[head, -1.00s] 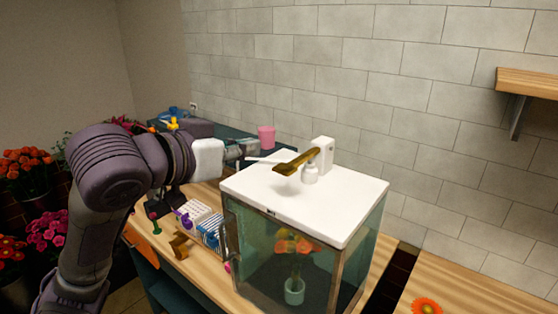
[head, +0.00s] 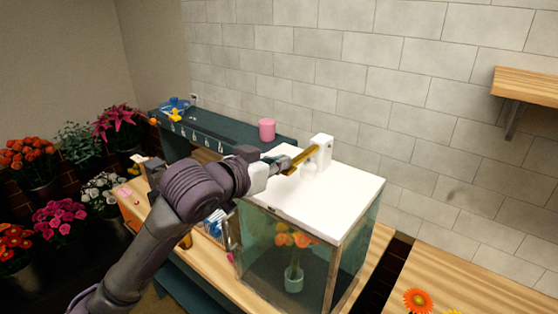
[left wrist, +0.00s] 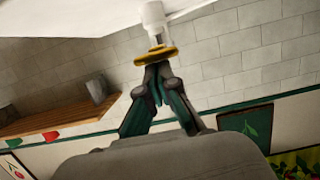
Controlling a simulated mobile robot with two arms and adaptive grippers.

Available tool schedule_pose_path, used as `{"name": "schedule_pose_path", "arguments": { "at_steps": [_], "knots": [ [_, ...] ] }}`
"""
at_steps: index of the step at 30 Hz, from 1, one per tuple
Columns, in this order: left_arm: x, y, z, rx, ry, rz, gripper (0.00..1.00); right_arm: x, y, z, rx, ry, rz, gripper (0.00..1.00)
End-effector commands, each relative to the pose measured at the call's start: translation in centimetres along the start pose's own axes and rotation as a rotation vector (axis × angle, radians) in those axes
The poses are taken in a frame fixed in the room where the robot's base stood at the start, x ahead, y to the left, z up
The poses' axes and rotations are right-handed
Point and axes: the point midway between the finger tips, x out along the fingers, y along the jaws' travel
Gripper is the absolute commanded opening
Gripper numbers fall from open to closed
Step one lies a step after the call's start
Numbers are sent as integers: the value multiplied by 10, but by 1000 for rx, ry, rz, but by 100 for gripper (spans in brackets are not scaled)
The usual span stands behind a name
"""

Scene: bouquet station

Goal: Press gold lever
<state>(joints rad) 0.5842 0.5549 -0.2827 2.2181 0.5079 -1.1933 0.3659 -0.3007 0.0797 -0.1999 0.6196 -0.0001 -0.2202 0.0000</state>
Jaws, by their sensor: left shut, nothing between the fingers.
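The gold lever (head: 307,157) sticks out from a white block (head: 321,148) on the white lid of a glass case. My left gripper (head: 287,165) is at the lever's free end and partly covers it. In the left wrist view, the shut, empty fingertips (left wrist: 157,70) are right at the gold paddle (left wrist: 156,54), touching or nearly so. A white cylindrical part (left wrist: 153,18) shows beyond the paddle. I cannot tell whether the lever is pushed down. My right gripper is out of view.
The glass case (head: 300,250) holds an orange flower in a small green vase (head: 293,279). A pink cup (head: 267,130) stands on the teal shelf behind. Flower buckets fill the left. An orange flower (head: 417,300) lies on the wooden counter at right.

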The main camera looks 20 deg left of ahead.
Motion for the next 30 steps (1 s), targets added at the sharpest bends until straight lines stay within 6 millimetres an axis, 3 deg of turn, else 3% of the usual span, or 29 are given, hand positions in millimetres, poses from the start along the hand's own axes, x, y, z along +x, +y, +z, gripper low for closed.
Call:
{"name": "schedule_pose_path", "arguments": {
  "at_steps": [8, 24, 30],
  "knots": [
    [1, 0, 3, 0, 8, 1, 0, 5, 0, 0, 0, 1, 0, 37],
    [8, 0, 41, -3, 292, 1, 0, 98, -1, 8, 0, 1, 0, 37],
    [13, 0, 55, -3, 328, 0, 0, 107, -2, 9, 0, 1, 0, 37]
  ]
}}
